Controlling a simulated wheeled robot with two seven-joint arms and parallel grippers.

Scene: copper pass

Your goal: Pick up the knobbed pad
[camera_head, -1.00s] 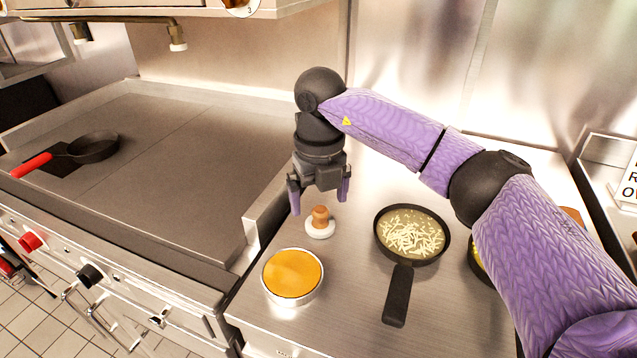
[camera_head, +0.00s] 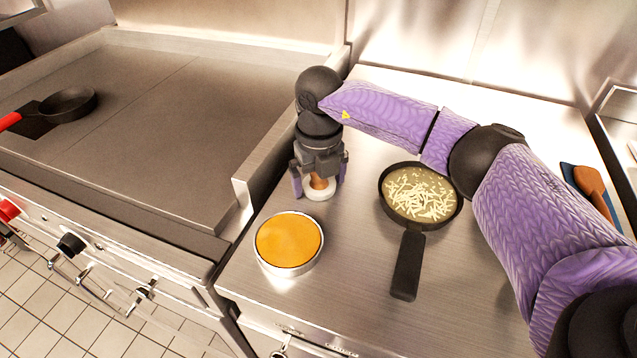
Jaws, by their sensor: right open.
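The knobbed pad (camera_head: 320,192) has a white round base and an orange-brown knob. It stands upright on the steel counter, behind the round tin. My right gripper (camera_head: 319,187) is open and points down over it. One finger is on each side of the knob, as seen from the head. The top of the knob is hidden by the gripper. I cannot tell whether the fingers touch it. My left gripper is not in view.
A round tin with an orange top (camera_head: 289,243) stands in front of the pad. A black pan with pale shreds (camera_head: 420,195) stands to its right. A raised griddle edge (camera_head: 262,177) runs close on the left. A wooden-handled tool (camera_head: 592,186) lies far right.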

